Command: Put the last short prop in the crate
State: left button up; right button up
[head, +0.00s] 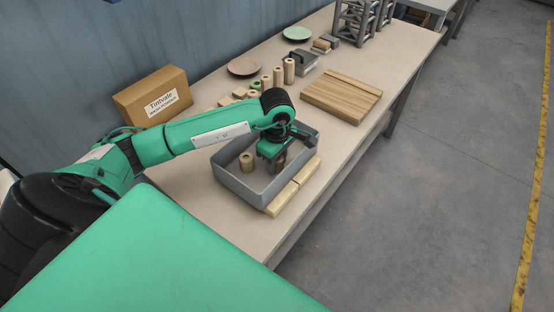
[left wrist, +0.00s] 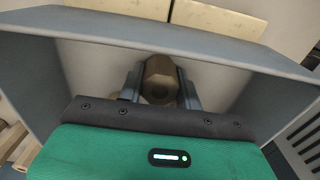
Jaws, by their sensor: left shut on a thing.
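The grey crate (head: 237,184) stands on the table in the head view, and its walls surround the view from the left wrist (left wrist: 60,95). One short wooden prop (head: 246,163) stands upright inside it, on the left. My left gripper (head: 279,160) points down into the crate's right part. It is shut on another short brown prop, seen end-on between the two fingers in the left wrist view (left wrist: 158,74). In the head view the gripper largely hides this prop, and I cannot tell whether it touches the crate floor. My right gripper is not in view.
Two pale wooden blocks (head: 292,187) lie along the crate's front right side. A slatted wooden board (head: 341,96) lies further right. Several upright wooden props (head: 278,77), two plates (head: 244,66) and a grey rack (head: 358,20) stand behind. A cardboard box (head: 153,96) is at the back left.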

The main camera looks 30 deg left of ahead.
pick_arm(q)
jog(key=o, duration=1)
jog(key=shift+o, duration=0.2)
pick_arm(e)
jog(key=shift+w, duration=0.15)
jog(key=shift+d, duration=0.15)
pick_arm(q)
jog(key=shift+r, duration=0.2)
notch_tip(320, 180, up, 6)
jog(key=shift+w+r+b, duration=0.1)
jog(key=shift+b, duration=0.6)
notch_tip(320, 180, up, 5)
jog(key=shift+f+b, duration=0.1)
jog(key=shift+b, duration=0.3)
jog(key=shift+r, duration=0.4)
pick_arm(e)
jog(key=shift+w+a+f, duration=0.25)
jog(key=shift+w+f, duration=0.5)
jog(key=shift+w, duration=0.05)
